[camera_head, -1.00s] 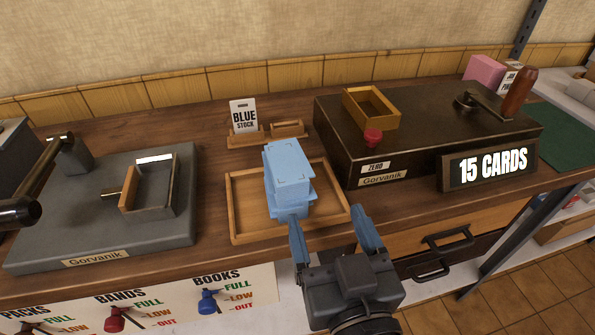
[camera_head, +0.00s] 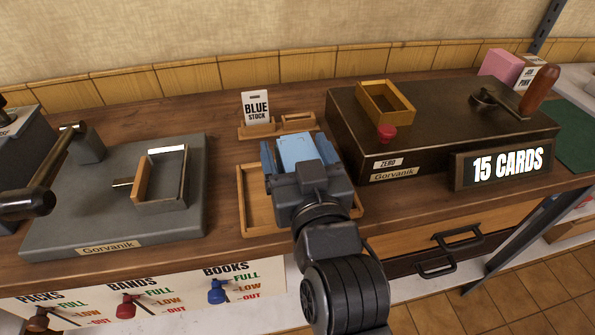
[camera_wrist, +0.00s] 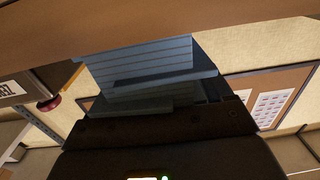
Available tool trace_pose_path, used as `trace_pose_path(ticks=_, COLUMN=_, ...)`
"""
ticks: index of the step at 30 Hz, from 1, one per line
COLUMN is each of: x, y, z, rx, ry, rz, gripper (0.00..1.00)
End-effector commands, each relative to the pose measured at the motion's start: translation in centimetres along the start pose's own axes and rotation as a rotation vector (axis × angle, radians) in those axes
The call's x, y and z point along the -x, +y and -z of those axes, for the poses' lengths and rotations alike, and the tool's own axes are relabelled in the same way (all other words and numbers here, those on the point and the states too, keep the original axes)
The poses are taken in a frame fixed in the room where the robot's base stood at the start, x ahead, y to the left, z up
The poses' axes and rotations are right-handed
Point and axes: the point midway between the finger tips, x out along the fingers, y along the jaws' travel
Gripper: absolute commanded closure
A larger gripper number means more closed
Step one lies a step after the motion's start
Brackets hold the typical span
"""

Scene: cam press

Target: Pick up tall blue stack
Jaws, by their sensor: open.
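The tall blue stack (camera_head: 296,150) stands in a shallow wooden tray (camera_head: 253,215) beside the "BLUE STOCK" sign. Its top shows in the head view; its front is hidden by my gripper. My gripper (camera_head: 297,155) is open, with a blue-grey finger on the left of the stack and the other on the right. In the wrist view the stack (camera_wrist: 150,75) fills the space ahead of the palm, and its layers are slightly offset. I cannot tell whether either finger touches it.
Behind the tray stands the "BLUE STOCK" sign (camera_head: 257,107). Right is a dark counting box with a small wooden tray (camera_head: 385,103), a red knob (camera_head: 386,133) and a "15 CARDS" display (camera_head: 507,165). Left is a grey Gorvanik press (camera_head: 70,205).

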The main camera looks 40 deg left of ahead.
Motion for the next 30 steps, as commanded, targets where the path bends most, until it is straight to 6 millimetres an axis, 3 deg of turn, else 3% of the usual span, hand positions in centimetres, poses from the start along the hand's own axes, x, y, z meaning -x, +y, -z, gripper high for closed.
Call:
trace_pose_path(ticks=5, x=0.01, y=0.0, z=-0.04, rx=0.0, ry=0.0, rz=0.0, gripper=0.21)
trace_pose_path(ticks=26, x=0.05, y=-0.01, z=-0.04, rx=0.0, ry=0.0, rz=0.0, gripper=0.87)
trace_pose_path(ticks=30, x=0.04, y=-0.01, z=0.05, rx=0.0, ry=0.001, rz=0.0, gripper=0.87)
